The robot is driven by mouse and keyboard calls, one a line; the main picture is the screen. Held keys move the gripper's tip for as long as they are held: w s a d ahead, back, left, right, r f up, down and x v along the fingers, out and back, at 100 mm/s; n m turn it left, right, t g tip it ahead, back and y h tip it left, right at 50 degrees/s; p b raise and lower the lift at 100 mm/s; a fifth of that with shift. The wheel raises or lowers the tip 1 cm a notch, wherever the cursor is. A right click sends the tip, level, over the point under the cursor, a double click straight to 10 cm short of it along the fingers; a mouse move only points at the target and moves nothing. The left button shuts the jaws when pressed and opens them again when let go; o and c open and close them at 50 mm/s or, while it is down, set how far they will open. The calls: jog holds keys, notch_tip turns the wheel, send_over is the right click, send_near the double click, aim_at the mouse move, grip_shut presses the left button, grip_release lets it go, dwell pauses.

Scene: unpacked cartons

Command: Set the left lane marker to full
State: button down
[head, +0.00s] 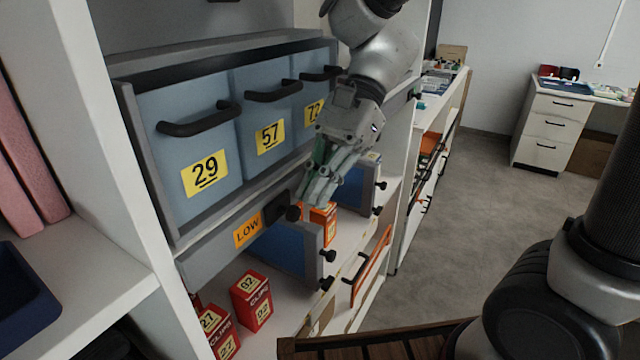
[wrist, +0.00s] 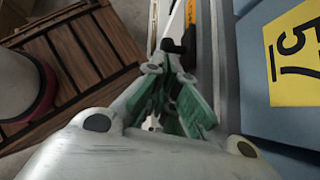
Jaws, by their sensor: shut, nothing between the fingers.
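The lane marker is a dark slider (head: 276,208) with a round black knob (head: 292,213) on the grey rail (head: 210,262) below the bins. An orange label reading LOW (head: 247,230) shows to its left. My gripper (head: 316,196) is shut and empty, just right of the knob in the head view; I cannot tell whether they touch. In the wrist view my gripper (wrist: 172,74) points at a black knob-like part (wrist: 178,42) with an orange patch (wrist: 190,14) beyond it. Any other label under the slider is hidden.
Blue-grey bins marked 29 (head: 205,172), 57 (head: 270,136) and 72 (head: 313,110) stand above the rail. Blue dividers (head: 285,245) with black knobs and red cartons (head: 252,298) are on the shelf below. Open floor (head: 470,220) lies to the right.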

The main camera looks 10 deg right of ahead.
aim_at(293, 210)
jog(key=shift+s, duration=0.1)
jog(key=s+a, duration=0.3)
jog(key=s, duration=0.1)
jog(key=shift+s+a, duration=0.35)
jog(key=shift+s, duration=0.05)
jog(key=shift+w, duration=0.1)
